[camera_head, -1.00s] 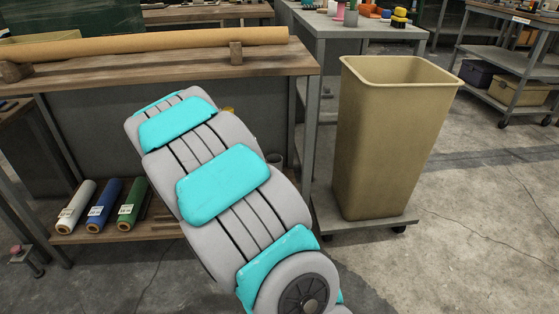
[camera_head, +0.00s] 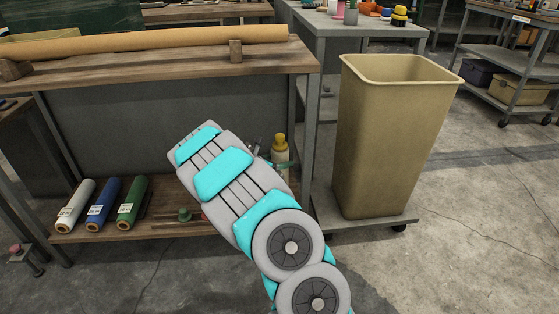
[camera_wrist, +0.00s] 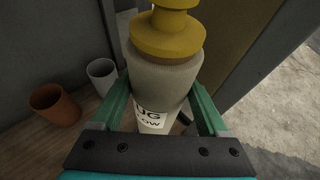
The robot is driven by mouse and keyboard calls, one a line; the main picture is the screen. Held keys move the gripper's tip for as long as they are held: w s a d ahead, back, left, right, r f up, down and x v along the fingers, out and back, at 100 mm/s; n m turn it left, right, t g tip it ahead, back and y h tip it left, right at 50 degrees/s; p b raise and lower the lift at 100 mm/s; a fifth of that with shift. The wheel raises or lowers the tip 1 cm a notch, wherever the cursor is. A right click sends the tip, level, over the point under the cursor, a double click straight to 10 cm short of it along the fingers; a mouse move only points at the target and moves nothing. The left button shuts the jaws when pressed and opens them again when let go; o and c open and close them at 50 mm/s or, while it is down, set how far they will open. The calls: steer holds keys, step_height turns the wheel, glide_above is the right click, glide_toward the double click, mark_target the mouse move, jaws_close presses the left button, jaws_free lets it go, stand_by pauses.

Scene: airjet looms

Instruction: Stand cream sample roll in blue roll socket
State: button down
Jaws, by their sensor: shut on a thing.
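My gripper (camera_wrist: 163,108) has its green fingers shut on a cream cylindrical piece (camera_wrist: 165,80) with a stepped yellow top and a white label, partly readable as "UG" and "LOW". It looks upright; its lower end is hidden. The piece also shows in the head view (camera_head: 280,157), right of my arm, above the lower shelf. I cannot tell whether it is the cream sample roll. A white roll (camera_head: 76,206), a blue roll (camera_head: 103,204) and a green roll (camera_head: 132,203) lie on the shelf at left. I cannot make out a blue roll socket.
A brown cup (camera_wrist: 55,105) and a grey cup (camera_wrist: 102,75) stand left of the held piece. A long tan roll (camera_head: 150,42) lies on the bench above the shelf (camera_head: 160,230). A tall tan bin (camera_head: 385,140) stands at right, with open floor beyond it.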

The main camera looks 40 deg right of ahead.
mark_target(279, 176)
steer(key=shift+f+b, duration=1.9)
steer(key=shift+f, duration=1)
steer(key=shift+f+b, duration=0.3)
steer(key=shift+f, duration=0.3)
jaws_free()
steer(key=v, duration=0.8)
steer(key=s+a+r+m+g+y+p, duration=0.1)
steer(key=s+a+r+m+g+p, duration=0.15)
steer(key=s+r+m, duration=0.7)
steer(key=s+a+r+m+g+y+p, duration=0.15)
steer(key=s+r+m+g, duration=0.35)
steer(key=s, duration=0.7)
steer(key=s+a+r+m+t+y+p, duration=0.1)
steer(key=s+a+m+y, duration=0.2)
steer(key=s+a, duration=0.7)
steer(key=s+a+r+m+t+y+p, duration=0.1)
steer(key=s+a+m+y, duration=0.2)
steer(key=a, duration=1.4)
steer(key=s+y, duration=0.4)
steer(key=s, duration=0.3)
steer(key=shift+s+a+r+t+y, duration=0.3)
steer(key=shift+s+r+t+y, duration=0.05)
